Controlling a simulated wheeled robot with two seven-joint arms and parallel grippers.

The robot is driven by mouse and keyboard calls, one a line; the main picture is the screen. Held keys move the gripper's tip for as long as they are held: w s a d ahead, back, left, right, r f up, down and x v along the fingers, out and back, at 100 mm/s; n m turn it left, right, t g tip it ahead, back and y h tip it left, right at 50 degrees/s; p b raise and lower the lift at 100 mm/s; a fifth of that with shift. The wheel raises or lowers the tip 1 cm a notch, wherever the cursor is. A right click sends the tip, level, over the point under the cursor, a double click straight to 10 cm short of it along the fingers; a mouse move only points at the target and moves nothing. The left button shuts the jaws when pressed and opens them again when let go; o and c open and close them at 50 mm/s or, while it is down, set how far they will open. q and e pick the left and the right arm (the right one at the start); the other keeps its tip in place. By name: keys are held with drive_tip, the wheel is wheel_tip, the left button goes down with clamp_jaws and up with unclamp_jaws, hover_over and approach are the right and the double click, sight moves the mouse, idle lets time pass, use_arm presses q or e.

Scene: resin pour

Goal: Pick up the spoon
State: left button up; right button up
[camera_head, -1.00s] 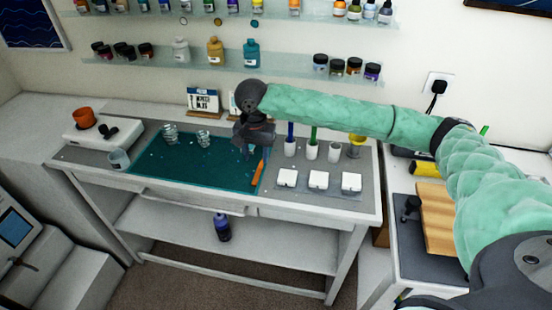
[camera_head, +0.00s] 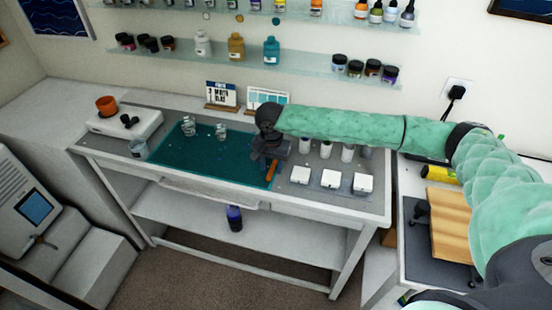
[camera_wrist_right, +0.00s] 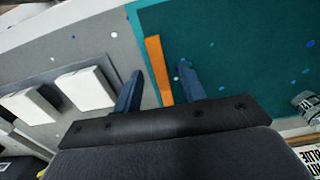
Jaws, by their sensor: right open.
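The spoon shows as a flat, orange-brown stick (camera_wrist_right: 158,68) at the edge of the teal mat; its bowl cannot be made out. In the head view the stick (camera_head: 272,171) lies near the mat's right front corner, partly hidden by my right gripper (camera_head: 267,160). In the right wrist view, my right gripper (camera_wrist_right: 159,78) is open, with one finger on each side of the stick. The stick runs between the fingers and out past their tips. I cannot tell whether either finger touches it. My left gripper is not in view.
The teal mat (camera_head: 190,160) covers the table's middle, with two clear cups (camera_head: 221,131) at its back. Three white blocks (camera_head: 332,179) stand right of the stick. White holders (camera_head: 326,149) stand behind them. Two small cards (camera_head: 222,95) stand at the back.

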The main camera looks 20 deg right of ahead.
drive_tip(key=shift+f, duration=0.15)
idle(0.7)
clamp_jaws()
